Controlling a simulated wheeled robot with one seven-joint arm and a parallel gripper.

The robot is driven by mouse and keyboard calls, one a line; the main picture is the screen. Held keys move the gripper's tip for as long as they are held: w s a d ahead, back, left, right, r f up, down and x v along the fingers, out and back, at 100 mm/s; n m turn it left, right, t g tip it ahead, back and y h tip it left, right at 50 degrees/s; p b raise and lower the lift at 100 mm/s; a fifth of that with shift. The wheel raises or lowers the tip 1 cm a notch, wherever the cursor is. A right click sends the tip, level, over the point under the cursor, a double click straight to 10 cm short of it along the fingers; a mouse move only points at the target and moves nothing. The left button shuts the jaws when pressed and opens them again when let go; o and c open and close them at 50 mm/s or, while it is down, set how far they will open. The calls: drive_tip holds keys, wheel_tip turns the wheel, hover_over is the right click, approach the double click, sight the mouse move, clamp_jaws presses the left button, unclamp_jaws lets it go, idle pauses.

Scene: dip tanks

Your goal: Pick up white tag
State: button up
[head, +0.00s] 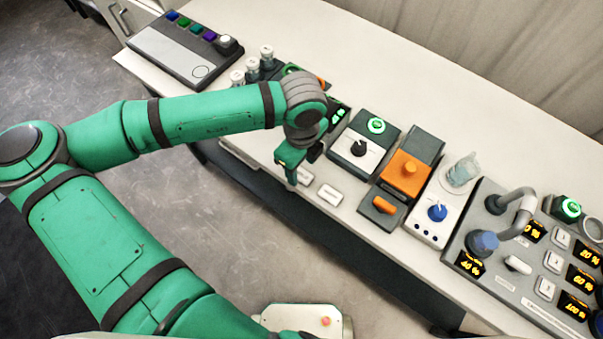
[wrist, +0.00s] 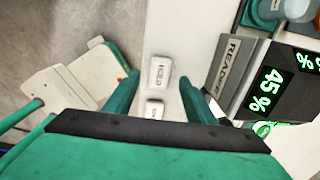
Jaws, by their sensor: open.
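Two small white tags lie flat near the front edge of the bench. In the wrist view one tag (wrist: 159,73) reads "HOLD", and a second tag (wrist: 154,109) with print too small to read lies just below it. The head view also shows two white tags, one (head: 330,194) clear to the right and the other (head: 304,178) beside my fingers. My gripper (head: 291,178) points down over the bench front. In the wrist view my gripper (wrist: 160,84) is open, with a finger on either side of the tags and nothing held.
A dark box with a green "45 %" display (wrist: 264,92) stands close to the right in the wrist view. In the head view a black and white dial box (head: 361,146), an orange box (head: 405,173) and a pipe panel (head: 490,255) line the bench. The back is clear.

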sight(302, 176)
drive_tip(key=shift+f, duration=1.4)
drive_tip(key=shift+s, duration=0.1)
drive_tip(key=c, duration=1.1)
drive_tip(key=shift+r, duration=0.1)
